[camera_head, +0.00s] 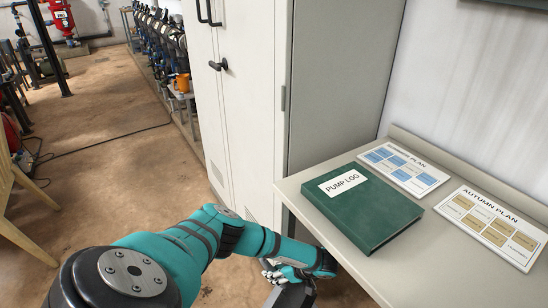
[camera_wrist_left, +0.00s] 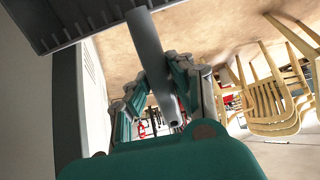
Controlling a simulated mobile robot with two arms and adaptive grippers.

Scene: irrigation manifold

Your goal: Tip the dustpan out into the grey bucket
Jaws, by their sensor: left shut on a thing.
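My left gripper (camera_head: 287,272) is low beside the desk front, partly hidden by its own arm. In the left wrist view its teal fingers (camera_wrist_left: 158,80) are closed around the grey tubular handle of the dustpan (camera_wrist_left: 75,22). The dark grey pan spreads across the top left of that view, cut off by the frame. In the head view only a dark piece of the dustpan (camera_head: 290,295) shows at the bottom edge. What lies in the pan cannot be seen. No grey bucket is visible in either view. My right gripper is not in view.
A desk (camera_head: 310,200) at right bears a green pump log binder (camera_head: 362,205) and two plan boards. A tall pale cabinet (camera_head: 240,110) stands beside it. Wooden chairs (camera_wrist_left: 270,95) show in the wrist view. Brown floor (camera_head: 110,150) is open at left, crossed by a cable.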

